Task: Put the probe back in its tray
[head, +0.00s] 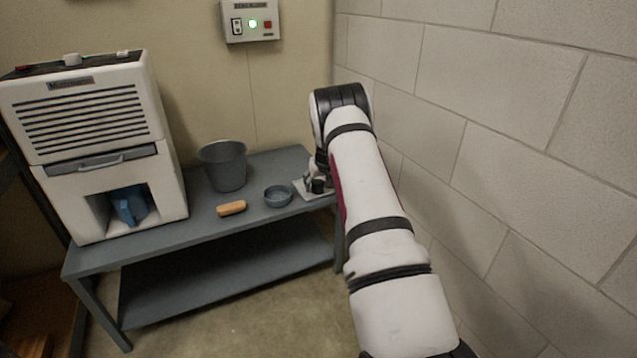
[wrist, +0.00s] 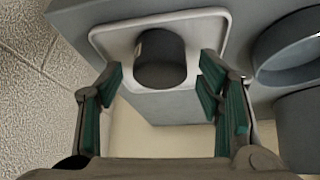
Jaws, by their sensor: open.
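A dark grey cylinder, which looks like the probe, stands on a white, rimmed tray (head: 301,190) at the right end of the bench. In the wrist view the cylinder (wrist: 160,62) is within the white tray (wrist: 113,40). My gripper (head: 317,172) is over this tray. In the wrist view my gripper (wrist: 161,78) is open, its teal-padded fingers on either side of the cylinder with gaps between. My wrist and arm hide part of the tray in the head view.
The grey bench (head: 190,225) also bears a small round blue-grey dish (head: 278,197), a tan block-like object (head: 231,208), a grey bucket (head: 224,165) and a white machine (head: 85,125) with a blue container (head: 130,205). A block wall (head: 500,140) stands close on the right.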

